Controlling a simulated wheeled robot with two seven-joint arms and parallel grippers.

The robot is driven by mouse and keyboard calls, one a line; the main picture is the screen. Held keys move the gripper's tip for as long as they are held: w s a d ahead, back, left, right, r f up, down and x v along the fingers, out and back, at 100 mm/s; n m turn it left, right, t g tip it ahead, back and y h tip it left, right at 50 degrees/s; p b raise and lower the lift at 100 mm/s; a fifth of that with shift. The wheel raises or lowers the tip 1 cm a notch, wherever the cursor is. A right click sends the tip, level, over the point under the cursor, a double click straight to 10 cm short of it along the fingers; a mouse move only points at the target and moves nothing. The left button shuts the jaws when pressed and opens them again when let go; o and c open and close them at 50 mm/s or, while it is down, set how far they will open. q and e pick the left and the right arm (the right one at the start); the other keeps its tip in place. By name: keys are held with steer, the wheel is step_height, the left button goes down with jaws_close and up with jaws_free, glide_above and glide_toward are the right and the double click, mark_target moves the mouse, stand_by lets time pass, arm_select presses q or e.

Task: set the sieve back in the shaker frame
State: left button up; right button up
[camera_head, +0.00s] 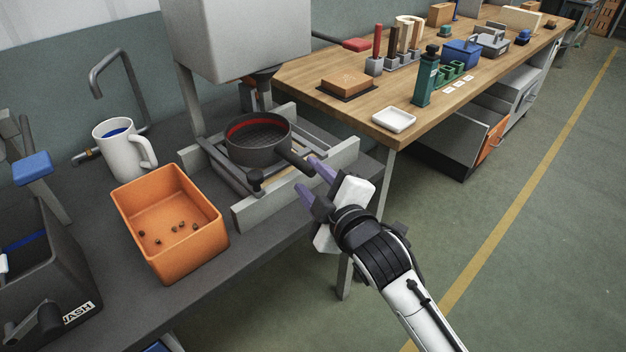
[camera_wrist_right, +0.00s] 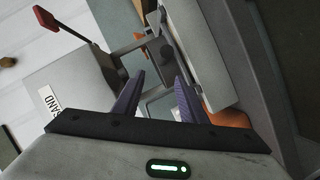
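The sieve (camera_head: 255,152) is a dark round pan with a red band inside and a mesh floor. It is level, over the shaker frame (camera_head: 335,160), between the frame's pale side walls. I cannot tell whether it is fully seated. Its dark handle (camera_head: 297,160) points right toward my right gripper. My right gripper (camera_head: 313,180) is open, its purple fingers close to the handle's end at the frame's front right corner. In the right wrist view the gap between the fingers (camera_wrist_right: 156,98) looks empty. My left gripper is out of view.
A grey hopper box (camera_head: 240,38), marked SAND in the wrist view (camera_wrist_right: 75,115), hangs above the frame. An orange bin (camera_head: 140,225) with several small lumps stands front left, near a white mug (camera_head: 118,155). A wooden bench (camera_head: 300,75) stands to the right.

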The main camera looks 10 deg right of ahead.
steer(key=s+d+f+m+g+h, duration=0.1)
steer(key=s+d+f+m+g, duration=0.2)
steer(key=s+f, duration=1.1)
steer(key=s+d+f+m+g+h, duration=0.1)
steer(key=s+d+f+m+g, duration=0.2)
steer(key=s+d+f+m, duration=0.5)
steer(key=s+f+m, duration=0.2)
steer(key=s+f, duration=0.5)
steer(key=shift+f, duration=0.4)
steer(key=shift+s, duration=0.1)
